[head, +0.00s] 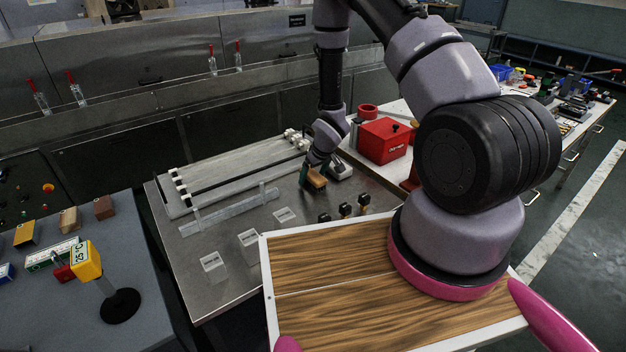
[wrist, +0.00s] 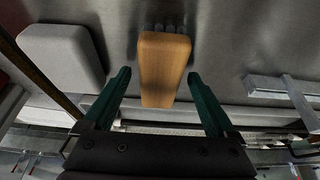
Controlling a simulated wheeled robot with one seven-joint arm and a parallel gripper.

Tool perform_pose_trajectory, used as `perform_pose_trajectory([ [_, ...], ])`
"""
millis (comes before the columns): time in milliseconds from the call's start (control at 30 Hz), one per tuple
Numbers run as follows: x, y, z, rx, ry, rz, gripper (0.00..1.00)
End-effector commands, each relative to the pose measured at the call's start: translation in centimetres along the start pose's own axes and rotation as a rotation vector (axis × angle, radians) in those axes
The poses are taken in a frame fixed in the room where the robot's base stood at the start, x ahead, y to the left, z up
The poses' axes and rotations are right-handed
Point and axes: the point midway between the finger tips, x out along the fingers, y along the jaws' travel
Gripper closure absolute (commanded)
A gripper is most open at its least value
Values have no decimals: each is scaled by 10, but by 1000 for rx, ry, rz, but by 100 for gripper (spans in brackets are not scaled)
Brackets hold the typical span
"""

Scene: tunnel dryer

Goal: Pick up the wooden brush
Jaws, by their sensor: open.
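The wooden brush (wrist: 164,68) shows in the wrist view as a light brown block with dark bristle tips at its far end. It lies on the steel table and reaches between the two green fingers of my gripper (wrist: 160,98). The fingers are apart, with a gap on each side of the block. In the head view the brush (head: 316,179) is a small brown block at the end of my arm, and my gripper (head: 307,178) is partly hidden there.
A grey rounded object (wrist: 62,62) lies close on the left in the wrist view. Clear plastic blocks (head: 249,237) and small black clips (head: 345,209) stand on the steel table (head: 225,285). A red box (head: 384,141) is at the right. Long pale bars lie at the left.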

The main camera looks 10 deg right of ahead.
Motion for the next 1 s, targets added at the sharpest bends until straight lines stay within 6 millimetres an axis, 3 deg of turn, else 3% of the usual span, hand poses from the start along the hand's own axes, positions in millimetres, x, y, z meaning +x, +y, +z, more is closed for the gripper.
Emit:
perform_pose_trajectory([
  [967,5,0,2,0,1,1,9],
  [1000,5,0,2,0,1,1,20],
])
